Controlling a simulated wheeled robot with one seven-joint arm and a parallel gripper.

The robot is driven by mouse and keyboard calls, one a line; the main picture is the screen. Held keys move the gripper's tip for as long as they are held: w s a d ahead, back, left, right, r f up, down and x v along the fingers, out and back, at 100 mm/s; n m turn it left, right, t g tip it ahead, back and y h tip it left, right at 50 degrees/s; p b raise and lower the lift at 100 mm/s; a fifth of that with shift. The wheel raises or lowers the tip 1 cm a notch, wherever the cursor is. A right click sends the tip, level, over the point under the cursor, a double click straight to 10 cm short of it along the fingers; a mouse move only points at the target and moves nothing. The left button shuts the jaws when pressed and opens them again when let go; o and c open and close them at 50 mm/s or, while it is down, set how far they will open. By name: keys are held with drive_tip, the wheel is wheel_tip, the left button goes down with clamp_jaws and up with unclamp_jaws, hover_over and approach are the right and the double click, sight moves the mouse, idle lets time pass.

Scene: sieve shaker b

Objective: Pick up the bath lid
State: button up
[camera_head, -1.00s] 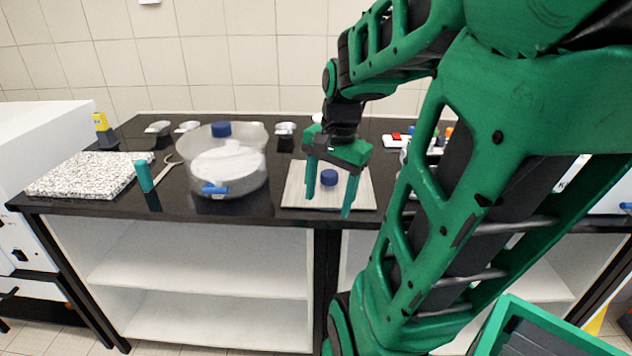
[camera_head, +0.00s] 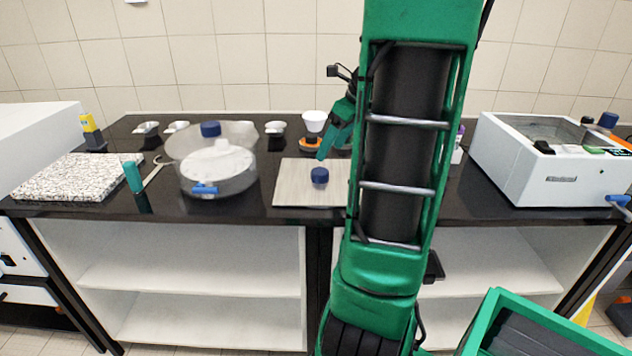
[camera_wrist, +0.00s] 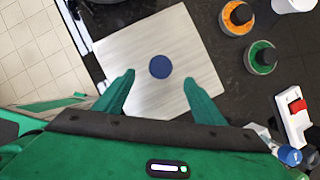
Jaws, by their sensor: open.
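The bath lid (camera_head: 290,192) is a flat, pale square plate with a blue round knob (camera_head: 320,177) in its middle. It lies on the black worktop, and my arm covers its right edge in the head view. In the wrist view the lid (camera_wrist: 188,35) shows large, with the knob (camera_wrist: 160,67) near its middle. My gripper (camera_wrist: 159,77) is open and empty, its two fingers seen on either side of the knob and slightly short of it. In the head view my gripper shows only partly, behind the knob, with the rest hidden by my arm.
A white open bath (camera_head: 545,180) stands at the right. A clear round vessel (camera_head: 240,182) stands left of the lid. A speckled slab (camera_head: 75,177) lies further left. A white cup (camera_head: 314,121) is behind the lid.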

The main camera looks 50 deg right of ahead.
sight(321, 171)
drive_tip(key=x, duration=0.4)
drive_tip(key=shift+f, duration=0.15)
drive_tip(key=shift+x, duration=2.6)
drive_tip(key=shift+s+d+f, duration=0.1)
drive_tip(key=shift+s+d, duration=0.05)
drive_tip(key=c, duration=1.5)
wheel_tip(321, 171, up, 18)
